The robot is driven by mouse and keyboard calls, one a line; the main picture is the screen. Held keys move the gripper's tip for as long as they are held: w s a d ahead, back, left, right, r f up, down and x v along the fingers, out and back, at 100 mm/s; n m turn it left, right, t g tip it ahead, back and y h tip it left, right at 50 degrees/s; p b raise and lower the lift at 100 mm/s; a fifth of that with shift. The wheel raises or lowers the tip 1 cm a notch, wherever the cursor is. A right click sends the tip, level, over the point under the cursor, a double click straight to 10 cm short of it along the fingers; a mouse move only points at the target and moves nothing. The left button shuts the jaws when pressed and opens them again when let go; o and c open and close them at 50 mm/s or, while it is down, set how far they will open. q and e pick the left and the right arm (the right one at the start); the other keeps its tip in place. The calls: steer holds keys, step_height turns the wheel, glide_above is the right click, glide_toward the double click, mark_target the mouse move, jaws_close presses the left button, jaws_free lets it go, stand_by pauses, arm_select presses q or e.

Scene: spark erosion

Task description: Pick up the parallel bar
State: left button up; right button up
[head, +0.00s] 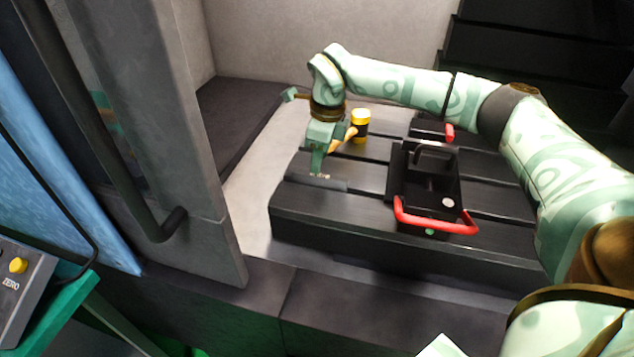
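A flat dark grey bar, which looks like the parallel bar (334,185), lies near the left front of the black slotted table (380,238). My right gripper (319,174) reaches down from above, with its fingertips at the bar's upper edge near its middle. The tips overlap the bar in the head view. I cannot tell whether they are shut on it or only beside it. The bar seems to rest on or just above the table top. My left gripper is not in view.
A grey door (190,150) with a dark handle stands left.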

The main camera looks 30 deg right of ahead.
mark_target(320, 175)
steer(key=shift+s+f, duration=0.35)
steer(key=shift+f, duration=0.1)
step_height(320, 175, down, 4)
steer(key=shift+w+f+b, duration=0.1)
steer(key=shift+b, duration=0.8)
steer(key=shift+f, duration=0.25)
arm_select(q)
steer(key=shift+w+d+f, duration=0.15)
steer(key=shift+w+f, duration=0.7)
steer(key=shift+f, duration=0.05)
arm_select(e)
steer(key=shift+r, duration=0.15)
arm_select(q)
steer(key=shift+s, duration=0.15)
arm_select(e)
jaws_close()
